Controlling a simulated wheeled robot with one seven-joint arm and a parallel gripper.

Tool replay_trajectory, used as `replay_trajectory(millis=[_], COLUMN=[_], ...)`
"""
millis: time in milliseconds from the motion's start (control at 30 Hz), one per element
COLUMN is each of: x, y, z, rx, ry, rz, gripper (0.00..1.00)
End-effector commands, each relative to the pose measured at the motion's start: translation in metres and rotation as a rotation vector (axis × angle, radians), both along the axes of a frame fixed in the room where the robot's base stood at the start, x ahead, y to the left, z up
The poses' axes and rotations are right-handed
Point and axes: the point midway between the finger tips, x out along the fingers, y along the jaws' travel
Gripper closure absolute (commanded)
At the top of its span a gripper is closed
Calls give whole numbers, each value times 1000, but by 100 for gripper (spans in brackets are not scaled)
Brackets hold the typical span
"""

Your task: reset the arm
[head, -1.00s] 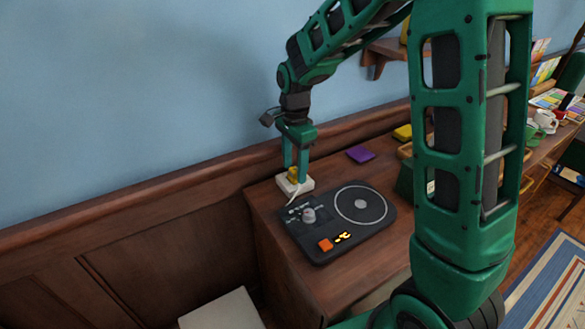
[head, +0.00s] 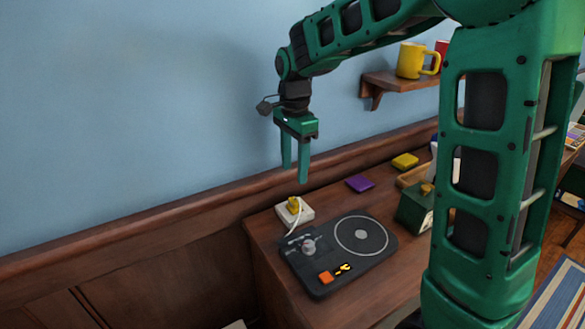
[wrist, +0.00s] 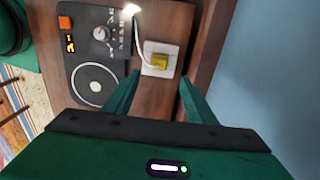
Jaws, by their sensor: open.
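My green gripper (head: 295,172) is open and empty, pointing down in the air above the back left of the wooden desk. Below it a yellow plug (head: 294,205) sits in a white socket block (head: 305,213), with a white cable running toward a dark device. In the wrist view the yellow plug (wrist: 160,61) and white block (wrist: 158,72) lie beyond the two fingers (wrist: 152,98), apart from them. My arm covers part of the right side of the head view.
The dark device (head: 372,263) with a round plate, knob and orange button lies on the desk (head: 350,295). A purple block (head: 360,184), a yellow block (head: 405,160) and a green box (head: 415,208) stand nearby. A wall shelf (head: 385,84) holds a yellow mug (head: 413,60) and a red mug.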

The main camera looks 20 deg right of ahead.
Motion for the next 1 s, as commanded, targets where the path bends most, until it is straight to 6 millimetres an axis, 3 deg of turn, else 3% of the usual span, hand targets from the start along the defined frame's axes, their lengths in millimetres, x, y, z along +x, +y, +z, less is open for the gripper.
replay_trajectory(millis=[233,367,467,700,1000], x=[-1,-16,-42,-130,-248], y=[-2,-21,-50,-119,-165], z=[0,5,10,15,-3], rx=[0,-3,-10,-15,-3], ry=[0,-3,-5,-2,0], rz=[3,42,110,337,626], gripper=[49,49,49,49,49])
